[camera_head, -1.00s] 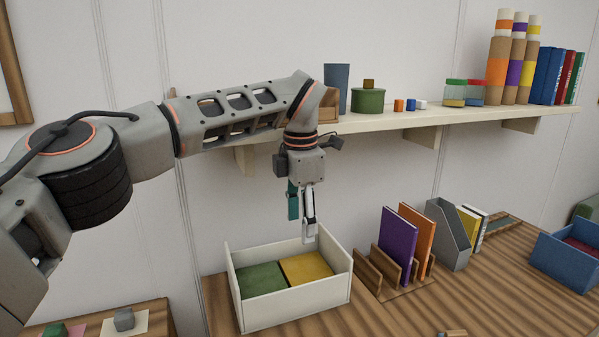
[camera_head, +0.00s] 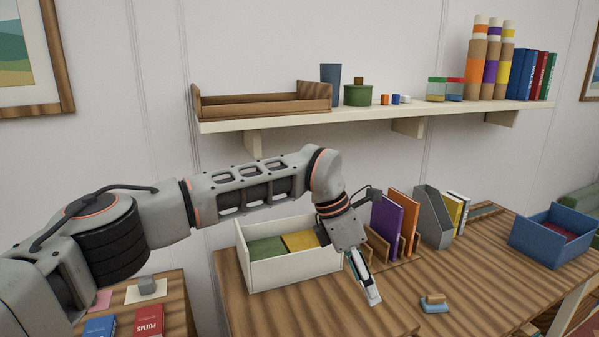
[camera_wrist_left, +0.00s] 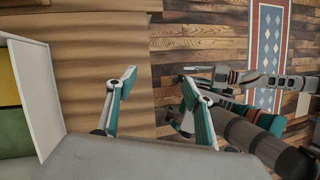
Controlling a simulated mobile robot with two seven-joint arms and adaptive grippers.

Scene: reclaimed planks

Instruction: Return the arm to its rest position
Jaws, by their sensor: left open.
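My left gripper (camera_head: 366,283) is open and empty in the head view. It points down and to the right, over the bare desk in front of the letter rack. In the left wrist view its two fingers (camera_wrist_left: 161,92) are spread apart with nothing between them. My left arm comes in from the left, bent at the wrist, and hides part of the white box. In the left wrist view my right arm shows at the right, with its gripper (camera_wrist_left: 190,74) small and its jaws unclear.
A white box (camera_head: 290,269) with green and yellow contents stands behind my left arm. A purple folder (camera_head: 384,225) and a grey file holder (camera_head: 432,220) stand beyond the gripper. A brush-like block (camera_head: 434,304) lies right of it. A shelf (camera_head: 300,117) runs above; the desk front is mostly clear.

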